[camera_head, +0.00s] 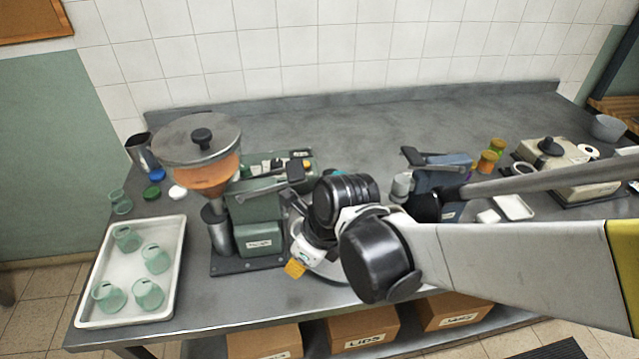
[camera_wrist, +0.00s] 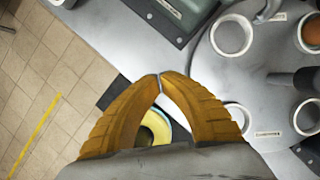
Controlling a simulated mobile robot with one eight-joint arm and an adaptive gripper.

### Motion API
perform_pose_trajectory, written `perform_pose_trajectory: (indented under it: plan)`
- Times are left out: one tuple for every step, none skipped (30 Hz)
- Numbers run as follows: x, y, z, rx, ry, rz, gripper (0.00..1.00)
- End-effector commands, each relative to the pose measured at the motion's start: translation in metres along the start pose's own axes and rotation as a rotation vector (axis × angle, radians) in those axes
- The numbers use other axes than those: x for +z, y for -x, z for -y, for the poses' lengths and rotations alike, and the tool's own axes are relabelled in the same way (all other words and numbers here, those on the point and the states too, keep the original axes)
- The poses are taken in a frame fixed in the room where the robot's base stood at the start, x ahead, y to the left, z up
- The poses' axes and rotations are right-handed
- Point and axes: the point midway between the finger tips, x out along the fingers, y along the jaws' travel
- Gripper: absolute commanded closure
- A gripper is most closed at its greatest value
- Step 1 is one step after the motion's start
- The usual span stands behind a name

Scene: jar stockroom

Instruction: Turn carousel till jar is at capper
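The carousel, a grey round plate with white ring seats, fills the right of the wrist view (camera_wrist: 268,75); in the head view its pale rim (camera_head: 325,268) shows, mostly hidden by my arm. A jar with orange-brown contents (camera_wrist: 312,32) sits in a seat at the far upper right of the wrist view. The blue-grey machine, apparently the capper (camera_head: 437,180), stands right of the carousel in the head view. My gripper (camera_wrist: 160,76) has its orange fingertips together, left of the carousel's edge, with nothing visible between the tips. It also shows in the head view (camera_head: 295,268).
The green filling machine with a hopper (camera_head: 255,205) stands left of the carousel. A white tray (camera_head: 171,275) holds several green glass jars. Boxes (camera_head: 364,328) sit below the counter (camera_head: 330,125), whose back is clear. A yellow round thing (camera_wrist: 156,126) shows behind my fingers.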

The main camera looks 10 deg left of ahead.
Motion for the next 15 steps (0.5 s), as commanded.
perform_pose_trajectory:
  plan:
    - [0.003, 0.01, -0.004, 0.001, 0.001, 0.0, 1.0]
    - [0.004, 0.013, -0.005, 0.001, 0.001, 0.0, 1.0]
    - [0.004, 0.017, -0.006, 0.001, 0.0, 0.0, 1.0]
    - [0.005, 0.019, -0.007, 0.0, 0.0, 0.0, 1.0]
    - [0.005, 0.021, -0.007, 0.0, 0.001, -0.001, 1.0]
    - [0.004, 0.024, -0.005, -0.001, 0.006, -0.004, 1.0]
    - [0.003, 0.027, 0.0, -0.002, 0.015, -0.01, 1.0]
    - [-0.001, 0.031, 0.008, -0.002, 0.028, -0.02, 1.0]
    - [-0.007, 0.038, 0.022, -0.001, 0.055, -0.038, 1.0]
    - [-0.014, 0.044, 0.035, 0.0, 0.082, -0.055, 1.0]
    - [-0.022, 0.051, 0.049, 0.005, 0.113, -0.073, 1.0]
    - [-0.034, 0.06, 0.068, 0.014, 0.155, -0.098, 1.0]
    - [-0.044, 0.067, 0.08, 0.025, 0.188, -0.115, 1.0]
    - [-0.054, 0.073, 0.092, 0.036, 0.22, -0.13, 1.0]
    - [-0.067, 0.082, 0.106, 0.052, 0.259, -0.147, 1.0]
